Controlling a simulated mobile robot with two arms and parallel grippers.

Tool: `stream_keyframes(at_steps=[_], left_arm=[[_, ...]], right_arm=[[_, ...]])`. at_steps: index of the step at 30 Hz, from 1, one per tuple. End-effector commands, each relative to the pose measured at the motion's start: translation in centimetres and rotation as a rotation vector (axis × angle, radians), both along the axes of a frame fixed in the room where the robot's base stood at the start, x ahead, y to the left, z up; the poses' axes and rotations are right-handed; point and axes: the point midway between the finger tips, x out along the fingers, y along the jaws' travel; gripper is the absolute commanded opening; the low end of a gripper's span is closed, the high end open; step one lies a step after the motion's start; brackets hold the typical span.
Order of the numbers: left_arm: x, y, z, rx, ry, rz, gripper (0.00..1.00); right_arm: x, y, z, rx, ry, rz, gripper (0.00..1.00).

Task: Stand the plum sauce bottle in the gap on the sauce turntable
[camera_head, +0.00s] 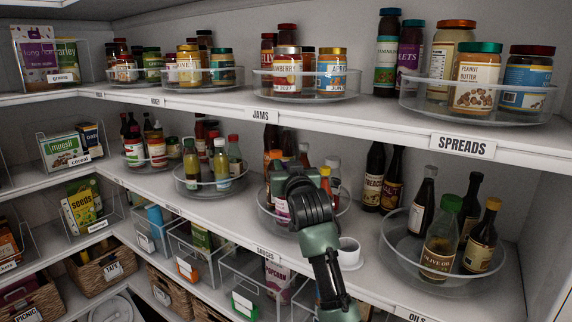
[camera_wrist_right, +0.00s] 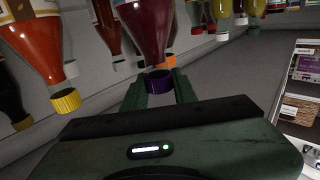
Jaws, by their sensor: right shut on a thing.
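My right gripper (camera_head: 290,178) reaches in over the sauce turntable (camera_head: 263,214), a clear round tray above the SAUCES label. In the right wrist view the gripper (camera_wrist_right: 160,88) is shut on the neck of the plum sauce bottle (camera_wrist_right: 146,28), dark purple with a purple cap, seen upside down in that picture. In the head view my gripper and arm hide most of the bottle and the middle of the turntable. I cannot tell whether its base touches the tray. My left gripper is not in view.
A red sauce bottle with a yellow cap (camera_wrist_right: 36,45) stands close beside the held one; an orange-capped bottle (camera_wrist_right: 165,62) is behind. A small white cup (camera_head: 349,250) stands by the shelf edge. The oils turntable (camera_head: 400,262) is right; the spreads shelf (camera_head: 380,118) overhangs.

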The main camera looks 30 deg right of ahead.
Motion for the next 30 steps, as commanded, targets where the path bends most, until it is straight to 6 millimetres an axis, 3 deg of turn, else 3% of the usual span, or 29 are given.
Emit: stream_keyframes(at_steps=[6, 7, 9, 20, 23, 30], left_arm=[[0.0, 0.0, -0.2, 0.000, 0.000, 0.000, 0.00], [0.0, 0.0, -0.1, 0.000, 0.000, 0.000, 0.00], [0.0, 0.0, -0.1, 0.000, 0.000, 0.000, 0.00], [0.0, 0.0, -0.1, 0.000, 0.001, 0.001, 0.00], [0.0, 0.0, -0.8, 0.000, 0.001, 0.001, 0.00], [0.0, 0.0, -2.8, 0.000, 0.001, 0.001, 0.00]], right_arm=[[0.0, 0.0, -0.1, -0.001, -0.004, 0.000, 0.00], [0.0, 0.0, -0.2, 0.000, 0.000, 0.000, 0.36], [0.0, 0.0, -0.2, 0.000, 0.000, 0.000, 0.49], [-0.1, 0.0, 0.1, 0.000, 0.000, 0.000, 0.49], [-1.1, 0.5, -0.2, -0.002, -0.001, 0.001, 0.49], [-5.8, 2.4, -0.4, 0.000, -0.003, 0.001, 0.49]])
